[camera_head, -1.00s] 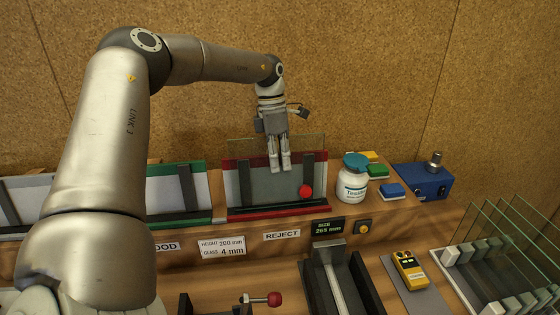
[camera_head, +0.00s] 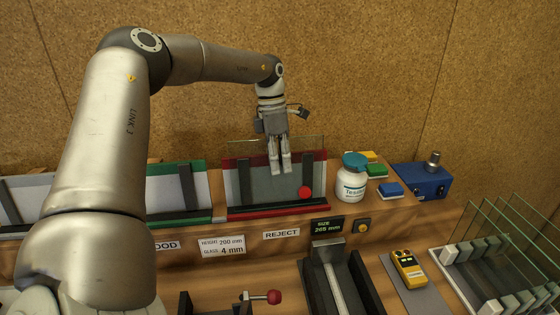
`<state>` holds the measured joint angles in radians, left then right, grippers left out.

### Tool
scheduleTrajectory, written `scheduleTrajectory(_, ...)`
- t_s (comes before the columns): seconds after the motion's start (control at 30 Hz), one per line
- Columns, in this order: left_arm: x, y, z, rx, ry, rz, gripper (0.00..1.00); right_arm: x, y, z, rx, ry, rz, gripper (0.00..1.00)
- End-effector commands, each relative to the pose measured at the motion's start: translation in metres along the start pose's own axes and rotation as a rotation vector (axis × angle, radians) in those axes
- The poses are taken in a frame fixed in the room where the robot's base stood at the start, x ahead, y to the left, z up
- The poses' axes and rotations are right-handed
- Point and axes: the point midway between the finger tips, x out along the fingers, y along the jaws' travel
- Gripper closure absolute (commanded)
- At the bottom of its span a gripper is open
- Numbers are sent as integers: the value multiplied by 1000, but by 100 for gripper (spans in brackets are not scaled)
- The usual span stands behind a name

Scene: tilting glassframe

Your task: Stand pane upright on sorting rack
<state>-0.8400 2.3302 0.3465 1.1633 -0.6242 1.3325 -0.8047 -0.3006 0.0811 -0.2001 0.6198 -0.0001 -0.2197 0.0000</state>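A clear glass pane (camera_head: 306,145) stands about upright in the red-edged reject rack (camera_head: 232,163), its top edge showing above the red strip. A red dot (camera_head: 305,192) shows at the pane's lower right. My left gripper (camera_head: 280,172) points down in front of the rack's middle, over the pane area. Its two fingers look close together with a thin gap. Whether they touch or hold the pane cannot be seen. My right gripper does not show.
A green-edged rack (camera_head: 205,165) stands to the left. A white jar with a teal lid (camera_head: 352,178), coloured blocks (camera_head: 375,170) and a blue box (camera_head: 424,182) stand to the right. Several panes stand in a holder (camera_head: 468,247) at far right. A yellow meter (camera_head: 407,268) lies in front.

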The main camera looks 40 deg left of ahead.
Motion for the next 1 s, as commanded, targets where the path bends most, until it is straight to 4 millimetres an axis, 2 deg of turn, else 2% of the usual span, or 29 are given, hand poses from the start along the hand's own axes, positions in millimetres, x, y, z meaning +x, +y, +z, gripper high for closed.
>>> scheduleTrajectory(0.03,-2,5,0,-2,-5,15,70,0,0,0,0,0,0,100)
scheduleTrajectory(0.33,-1,6,-2,-4,-2,17,70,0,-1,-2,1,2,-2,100)
scheduleTrajectory(0.47,-10,6,-1,-4,-5,20,70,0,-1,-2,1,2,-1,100)
scheduleTrajectory(0.57,-26,5,-1,-4,-7,22,70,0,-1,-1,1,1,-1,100)
scheduleTrajectory(0.9,-97,-3,0,-1,-3,15,70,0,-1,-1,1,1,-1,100)
scheduleTrajectory(1.0,-110,-5,0,-1,-3,12,70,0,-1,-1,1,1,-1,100)
